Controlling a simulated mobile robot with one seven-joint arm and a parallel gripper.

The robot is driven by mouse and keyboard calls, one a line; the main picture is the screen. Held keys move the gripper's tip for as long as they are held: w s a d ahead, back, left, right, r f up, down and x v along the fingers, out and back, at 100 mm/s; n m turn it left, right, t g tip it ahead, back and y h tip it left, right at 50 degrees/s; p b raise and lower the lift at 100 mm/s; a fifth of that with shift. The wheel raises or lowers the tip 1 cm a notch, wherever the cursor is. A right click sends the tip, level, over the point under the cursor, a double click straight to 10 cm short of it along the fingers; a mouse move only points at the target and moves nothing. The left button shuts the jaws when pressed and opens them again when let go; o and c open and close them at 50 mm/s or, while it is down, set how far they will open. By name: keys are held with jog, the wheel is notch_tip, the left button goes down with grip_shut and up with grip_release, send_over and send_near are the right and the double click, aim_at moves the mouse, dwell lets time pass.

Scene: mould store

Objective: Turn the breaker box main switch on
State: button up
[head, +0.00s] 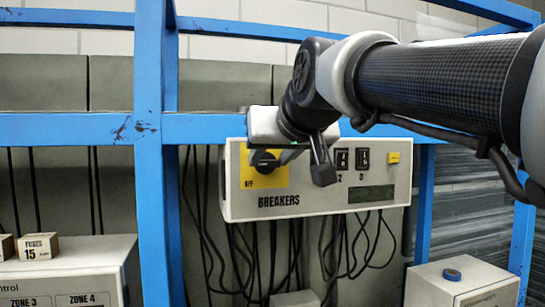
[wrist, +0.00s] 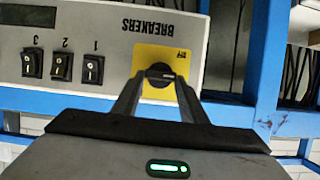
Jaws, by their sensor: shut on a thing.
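The breaker box (head: 317,207) is a pale panel lettered BREAKERS, mounted on the blue frame. Its main switch (wrist: 160,69) is a black rotary knob on a yellow plate (wrist: 150,52); the wrist view shows it upside down. In the head view the knob (head: 265,162) is partly covered by my gripper, with small lettering at the plate's lower left that seems to read OFF. My gripper (wrist: 160,84) is shut on the knob, one finger on each side. The knob's exact angle is hard to tell.
Black rocker switches 1 (wrist: 93,70), 2 (wrist: 62,67) and 3 (wrist: 32,64) sit beside the knob. Blue uprights (head: 153,200) and a crossbeam (head: 60,130) surround the box. Cables (head: 250,250) hang below. A fuse carton (head: 40,246) and a blue ring (head: 452,274) rest on lower cabinets.

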jog(key=m+b, duration=0.1)
jog(key=m+y+b, duration=0.2)
jog(key=shift+w+d+f, duration=0.15)
jog(key=shift+d+f, duration=0.15)
jog(key=m+b, duration=0.1)
jog(key=m+y+b, duration=0.2)
jog(key=shift+d+f, duration=0.25)
jog(key=m+y+b, duration=0.1)
jog(key=m+b, duration=0.1)
jog(key=m+y+b, duration=0.1)
jog(key=b, duration=0.1)
jog(key=shift+w+d+f+m, duration=0.1)
jog(key=shift+d+f+m, duration=0.1)
jog(key=shift+f+m, duration=0.15)
jog(key=shift+m+t+y+b, duration=0.5)
jog(key=shift+m+y+b, duration=0.3)
jog(key=shift+m+b, duration=0.9)
jog(key=o, duration=1)
jog(key=shift+o, duration=0.2)
